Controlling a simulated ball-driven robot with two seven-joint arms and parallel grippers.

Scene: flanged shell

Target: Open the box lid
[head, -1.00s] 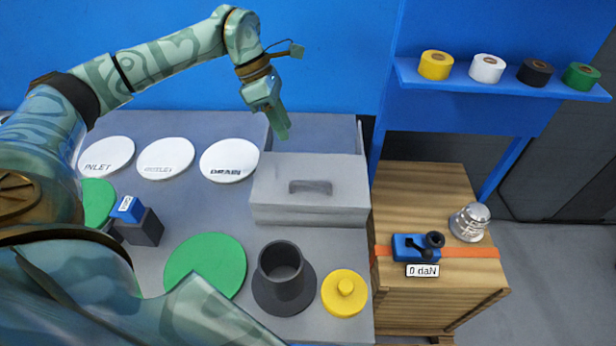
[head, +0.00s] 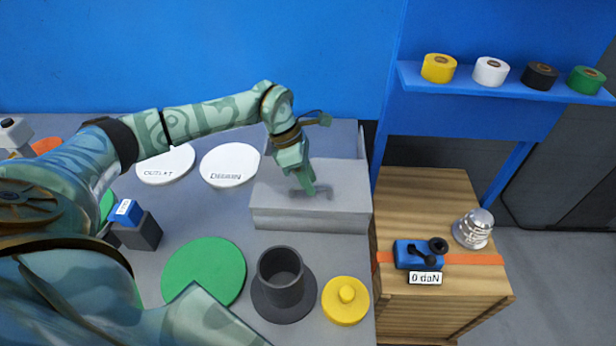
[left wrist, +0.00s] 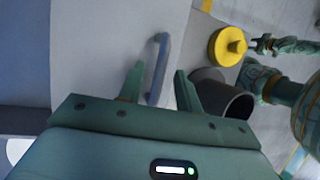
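The grey box (head: 310,222) stands at the right end of the grey table. Its flat lid (head: 345,180) lies over the front part, and the rear part looks uncovered. A grey bar handle (head: 325,193) stands on the lid. My left gripper (head: 309,190) points down at the handle and hides part of it. In the left wrist view its two fingers (left wrist: 158,78) are apart, with the handle (left wrist: 160,60) showing in the gap; whether they touch it I cannot tell. My right gripper is outside the head view; a patterned arm, probably mine, shows small in the wrist view (left wrist: 270,47).
In front of the box stand a dark flanged cylinder (head: 282,280) and a yellow knobbed disc (head: 345,300). A green disc (head: 205,270) and white labelled discs (head: 230,165) lie left. A wooden crate (head: 430,190) stands right, below a blue shelf (head: 500,88) with tape rolls.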

